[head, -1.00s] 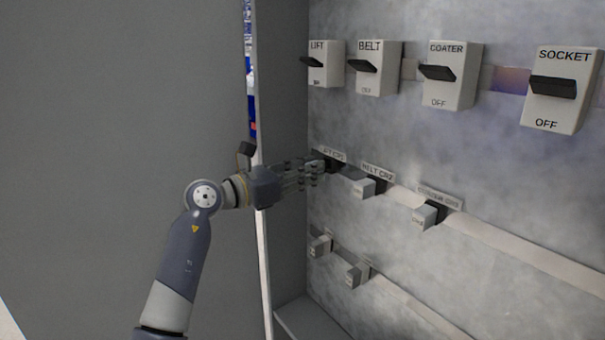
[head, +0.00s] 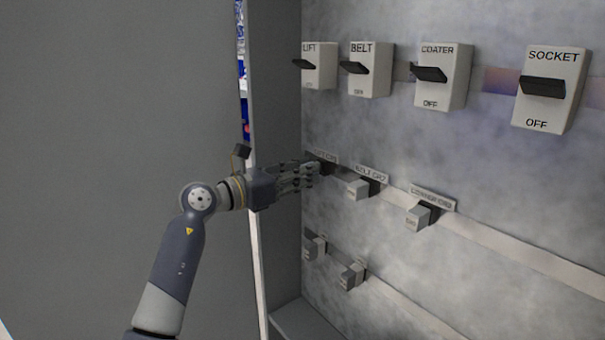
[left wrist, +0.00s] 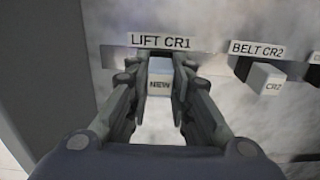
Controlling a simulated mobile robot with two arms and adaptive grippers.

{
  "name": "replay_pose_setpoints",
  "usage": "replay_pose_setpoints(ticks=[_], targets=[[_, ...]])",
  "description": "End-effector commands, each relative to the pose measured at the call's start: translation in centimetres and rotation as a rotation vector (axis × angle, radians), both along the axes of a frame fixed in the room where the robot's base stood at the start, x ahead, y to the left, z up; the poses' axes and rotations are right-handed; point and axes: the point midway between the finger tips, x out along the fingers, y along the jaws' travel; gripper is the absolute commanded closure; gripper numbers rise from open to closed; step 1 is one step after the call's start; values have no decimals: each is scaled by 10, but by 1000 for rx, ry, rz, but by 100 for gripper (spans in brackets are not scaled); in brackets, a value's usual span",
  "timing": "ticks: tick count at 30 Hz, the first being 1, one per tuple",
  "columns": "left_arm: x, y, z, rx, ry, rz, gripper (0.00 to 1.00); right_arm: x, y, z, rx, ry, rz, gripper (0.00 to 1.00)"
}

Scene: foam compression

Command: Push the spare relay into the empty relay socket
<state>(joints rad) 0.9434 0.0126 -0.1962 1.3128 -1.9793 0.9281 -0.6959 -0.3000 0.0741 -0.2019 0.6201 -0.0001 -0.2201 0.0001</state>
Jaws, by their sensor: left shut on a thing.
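My left gripper (head: 316,169) is at the panel's far left, just under the LIFT CR1 label (left wrist: 160,41). In the left wrist view, my left gripper (left wrist: 160,76) is shut on the spare relay (left wrist: 160,85), a small pale block marked NEW, with a finger on each side. The relay is below the label, at the LIFT CR1 socket (head: 327,167). The socket is mostly hidden by the fingers and relay. I cannot tell whether the relay touches it or how deep it sits. My right gripper is not in view.
The BELT CR2 relay (head: 357,189) and the coater relay (head: 418,217) sit to the right along the rail. Two more relays (head: 314,247) (head: 351,276) are below. Several switches, including LIFT (head: 319,66), line the top. The cabinet side wall (head: 277,240) is close on the left.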

Motion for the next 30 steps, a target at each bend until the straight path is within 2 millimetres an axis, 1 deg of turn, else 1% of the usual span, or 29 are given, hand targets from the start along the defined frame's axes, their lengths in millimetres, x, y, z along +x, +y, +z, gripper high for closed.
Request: replay_pose_setpoints(ticks=[10, 28, 29, 30], targets=[[3, -4, 0, 0, 0, -1, 100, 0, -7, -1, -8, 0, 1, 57], [10, -14, 1, -1, -1, -1, 100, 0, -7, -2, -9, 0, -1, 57], [10, -14, 1, -2, -1, -1, 78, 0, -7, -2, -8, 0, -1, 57], [10, -14, 1, -2, -1, 0, 69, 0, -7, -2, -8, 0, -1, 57]])
